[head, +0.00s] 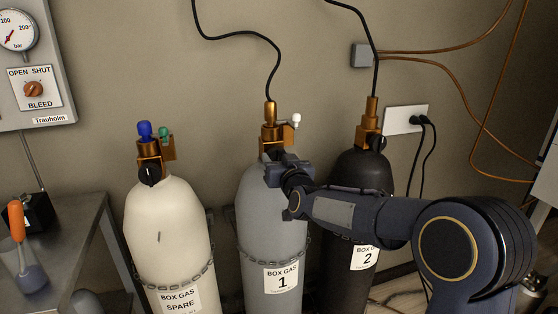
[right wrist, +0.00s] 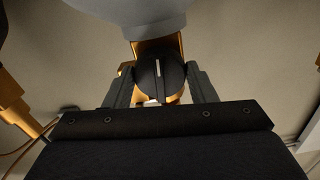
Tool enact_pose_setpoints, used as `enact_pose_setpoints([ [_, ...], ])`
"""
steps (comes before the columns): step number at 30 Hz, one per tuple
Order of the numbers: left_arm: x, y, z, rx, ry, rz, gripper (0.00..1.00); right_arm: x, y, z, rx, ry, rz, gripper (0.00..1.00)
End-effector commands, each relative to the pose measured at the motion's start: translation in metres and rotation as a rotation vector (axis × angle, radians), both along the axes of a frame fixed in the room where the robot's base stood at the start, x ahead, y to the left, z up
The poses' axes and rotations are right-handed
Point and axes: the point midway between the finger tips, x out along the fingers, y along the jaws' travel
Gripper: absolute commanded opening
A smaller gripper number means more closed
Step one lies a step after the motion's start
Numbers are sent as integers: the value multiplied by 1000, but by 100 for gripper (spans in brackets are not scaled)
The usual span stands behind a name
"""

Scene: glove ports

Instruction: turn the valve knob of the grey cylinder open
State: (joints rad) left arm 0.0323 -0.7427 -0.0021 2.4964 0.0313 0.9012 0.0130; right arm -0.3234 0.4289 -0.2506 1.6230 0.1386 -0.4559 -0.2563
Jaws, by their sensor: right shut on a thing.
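The grey cylinder (head: 263,215), labelled BOX GAS 1, stands in the middle of the head view. Its brass valve (head: 270,135) has a black hose on top and a small white-capped side fitting. My right gripper (head: 275,160) reaches in from the right in front of this valve and largely hides the knob. In the right wrist view the round black valve knob (right wrist: 160,77) sits between my two fingers, which are shut on it. Its pale mark runs nearly along the picture's vertical. The grey cylinder's shoulder (right wrist: 137,14) shows above it. My left gripper is not in view.
A cream SPARE cylinder (head: 168,235) stands left and a black cylinder (head: 360,175), labelled 2, right, partly behind my arm. Chains cross the cylinders. A gauge panel (head: 35,65) hangs upper left, above a grey bench (head: 75,222). A wall socket (head: 405,119) is right.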

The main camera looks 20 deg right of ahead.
Motion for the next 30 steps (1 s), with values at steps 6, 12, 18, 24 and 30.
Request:
enact_pose_setpoints([
  [6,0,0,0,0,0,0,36,0,1,-3,1,6,2,69],
  [12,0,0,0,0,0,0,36,0,0,-1,1,3,0,72],
  [18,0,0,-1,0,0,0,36,-8,0,0,2,2,1,72],
  [24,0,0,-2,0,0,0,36,-42,-1,0,3,1,2,72],
  [30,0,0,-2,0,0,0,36,-70,-2,-1,2,3,2,72],
])
